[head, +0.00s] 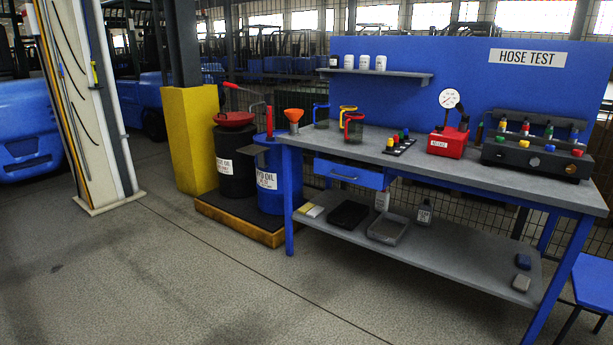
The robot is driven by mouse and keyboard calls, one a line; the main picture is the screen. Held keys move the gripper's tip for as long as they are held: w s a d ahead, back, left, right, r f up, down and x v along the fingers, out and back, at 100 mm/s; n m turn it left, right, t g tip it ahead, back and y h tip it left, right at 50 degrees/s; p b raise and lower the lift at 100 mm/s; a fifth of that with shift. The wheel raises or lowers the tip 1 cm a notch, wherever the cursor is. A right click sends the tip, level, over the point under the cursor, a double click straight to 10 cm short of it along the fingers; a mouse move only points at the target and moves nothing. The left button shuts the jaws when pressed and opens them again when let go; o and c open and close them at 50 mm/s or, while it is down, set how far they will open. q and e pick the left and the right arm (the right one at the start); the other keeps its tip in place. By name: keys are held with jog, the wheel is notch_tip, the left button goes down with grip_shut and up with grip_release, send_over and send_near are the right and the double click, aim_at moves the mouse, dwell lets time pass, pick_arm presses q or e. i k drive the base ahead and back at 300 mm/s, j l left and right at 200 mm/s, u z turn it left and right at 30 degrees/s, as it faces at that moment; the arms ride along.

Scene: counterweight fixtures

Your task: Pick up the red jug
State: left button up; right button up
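The red jug (353,128) stands upright on the left part of the grey workbench top (455,163). It has a red rim and handle and a darker see-through body. A yellow-rimmed jug (347,111) stands just behind it, partly hidden by it. A blue-rimmed jug (321,116) stands to its left, near the bench's back left corner. Neither of my grippers shows in the head view.
A red gauge pump (447,142) and a dark hose-test block (537,157) stand right on the bench. An orange funnel (294,116) and blue drum (268,180) stand left of it. A blue stool (594,283) is at right. The floor in front is clear.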

aim_at(354, 121)
jog(key=i, duration=2.25)
